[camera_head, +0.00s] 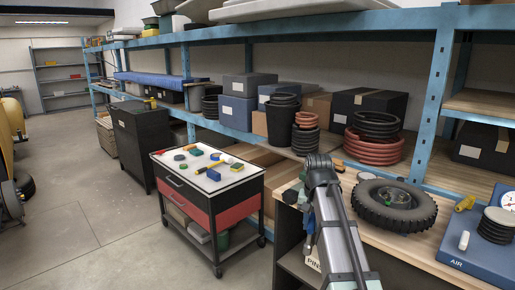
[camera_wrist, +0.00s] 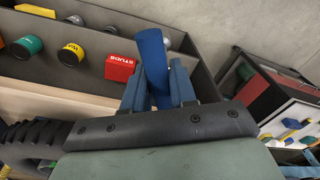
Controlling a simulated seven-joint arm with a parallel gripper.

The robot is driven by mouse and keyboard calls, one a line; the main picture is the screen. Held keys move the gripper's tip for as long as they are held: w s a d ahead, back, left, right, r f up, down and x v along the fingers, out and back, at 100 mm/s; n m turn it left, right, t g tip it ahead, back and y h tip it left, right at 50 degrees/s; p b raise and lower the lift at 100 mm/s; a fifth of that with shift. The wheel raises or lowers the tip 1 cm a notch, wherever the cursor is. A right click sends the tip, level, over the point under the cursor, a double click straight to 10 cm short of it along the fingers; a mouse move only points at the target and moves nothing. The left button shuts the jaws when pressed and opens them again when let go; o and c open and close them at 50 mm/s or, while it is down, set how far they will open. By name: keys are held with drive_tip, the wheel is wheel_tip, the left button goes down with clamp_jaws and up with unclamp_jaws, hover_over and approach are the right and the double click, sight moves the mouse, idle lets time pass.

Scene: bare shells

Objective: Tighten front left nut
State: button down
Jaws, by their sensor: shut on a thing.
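My gripper (camera_wrist: 155,88) is shut on a blue cylinder (camera_wrist: 151,50), which stands up between the two blue-grey fingers in the wrist view. I cannot tell whether the cylinder is a tool or a fitting. Part of the tyre (camera_wrist: 28,140) also shows at the lower left of the wrist view, apart from the cylinder. The single nuts are too small to tell apart.
In the wrist view a dark tray (camera_wrist: 65,95) holds a red box (camera_wrist: 120,67), a green cylinder (camera_wrist: 27,46) and a yellow one (camera_wrist: 70,54). A white-topped trolley (camera_head: 240,175) with coloured pieces stands left of the bench. A blue air unit (camera_head: 470,250) sits right of the wheel.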

drive_tip(key=shift+r, duration=2.45)
